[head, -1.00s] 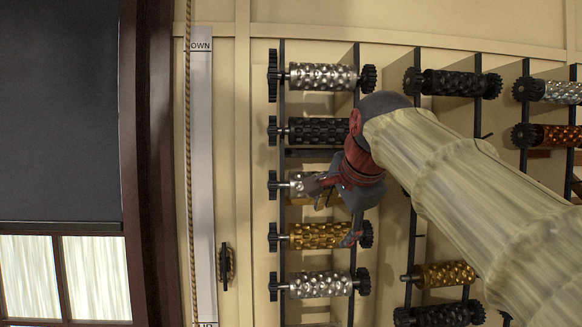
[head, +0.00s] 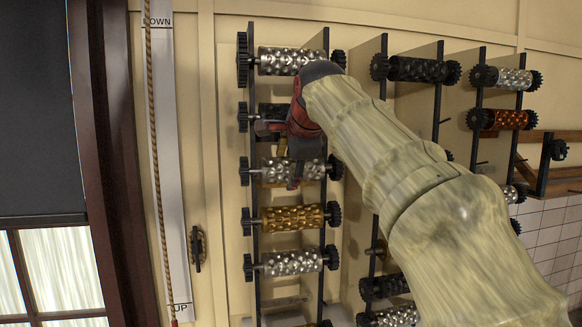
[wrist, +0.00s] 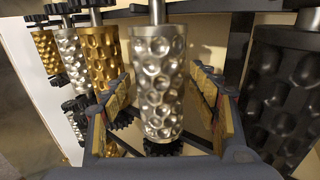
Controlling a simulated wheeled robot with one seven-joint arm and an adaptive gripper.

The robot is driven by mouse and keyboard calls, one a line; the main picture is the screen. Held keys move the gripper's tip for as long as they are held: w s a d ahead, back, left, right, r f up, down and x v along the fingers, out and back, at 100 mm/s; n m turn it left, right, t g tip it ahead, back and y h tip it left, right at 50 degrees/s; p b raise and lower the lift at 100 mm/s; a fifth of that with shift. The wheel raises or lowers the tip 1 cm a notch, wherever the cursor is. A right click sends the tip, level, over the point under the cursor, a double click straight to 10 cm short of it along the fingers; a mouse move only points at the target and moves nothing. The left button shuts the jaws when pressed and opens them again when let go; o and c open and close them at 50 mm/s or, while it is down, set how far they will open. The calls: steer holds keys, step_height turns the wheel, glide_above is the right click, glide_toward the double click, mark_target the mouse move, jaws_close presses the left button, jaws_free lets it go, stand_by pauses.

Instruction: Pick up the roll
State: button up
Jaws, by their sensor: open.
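A silver dimpled roll (wrist: 158,85) with a black gear at its end stands between my open fingers in the wrist view, with space visible on both sides. My gripper (wrist: 163,92) is open, one finger on each side of it. In the head view my gripper (head: 279,155) is at the left rack, around the third row, where a silver roll (head: 283,171) is partly covered by my wrist. A black roll (head: 276,109), mostly hidden by my arm, is just above. Which roll the task means cannot be told.
In the wrist view a black roll (wrist: 285,95) is close beside the right finger, and a gold roll (wrist: 98,55) is close to the left finger. The racks' dark posts (head: 437,105) and dividers stand between columns. A window (head: 60,270) is at the left.

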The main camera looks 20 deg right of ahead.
steer(key=shift+x, duration=1.25)
steer(key=shift+s, duration=0.1)
steer(key=shift+c, duration=0.4)
steer(key=shift+c, duration=0.5)
jaws_close()
steer(key=shift+r, duration=0.25)
